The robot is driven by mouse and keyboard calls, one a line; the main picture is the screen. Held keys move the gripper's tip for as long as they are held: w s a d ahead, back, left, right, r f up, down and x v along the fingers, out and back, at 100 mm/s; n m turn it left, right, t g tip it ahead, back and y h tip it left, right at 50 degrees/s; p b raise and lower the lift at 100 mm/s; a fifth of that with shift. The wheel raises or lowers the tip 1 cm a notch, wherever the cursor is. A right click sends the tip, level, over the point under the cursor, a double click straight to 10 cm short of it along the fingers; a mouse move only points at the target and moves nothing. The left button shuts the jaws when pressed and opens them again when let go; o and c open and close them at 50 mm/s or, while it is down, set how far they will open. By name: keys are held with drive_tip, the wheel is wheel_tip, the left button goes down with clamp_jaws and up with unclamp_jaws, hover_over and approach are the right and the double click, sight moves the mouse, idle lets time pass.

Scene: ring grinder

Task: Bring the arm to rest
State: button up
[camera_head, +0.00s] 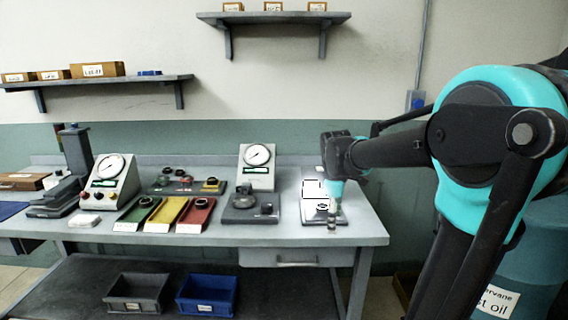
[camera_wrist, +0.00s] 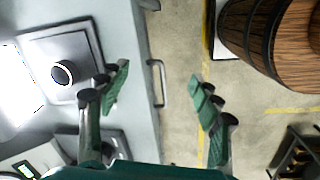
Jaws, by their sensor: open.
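My arm comes in from the right in the head view, its forearm (camera_head: 392,150) stretched left over the right end of the bench (camera_head: 270,233). My gripper (camera_wrist: 158,88) is open, its two green fingers wide apart with nothing between them. In the wrist view it hangs over the bench's front edge, with floor below its right finger. In the head view the gripper points down by the bench's right end, small and partly hidden by the wrist. A grey plate (camera_wrist: 83,49) with a dark-rimmed ring (camera_wrist: 63,73) lies left of the fingers.
Two dial gauges (camera_head: 111,180) (camera_head: 258,156), green, yellow (camera_head: 166,215) and red trays, and a grey fixture (camera_head: 248,208) stand on the bench. A grey bin (camera_head: 136,293) and a blue bin (camera_head: 207,296) sit below.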

drive_tip(key=s+d+f+m+t, duration=0.3)
drive_tip(key=s+f+m, duration=1.1)
drive_tip(key=s+f, duration=0.2)
drive_tip(key=shift+s+d+f+y, duration=0.2)
drive_tip(key=shift+s+y, duration=0.2)
drive_tip(key=shift+s, duration=0.15)
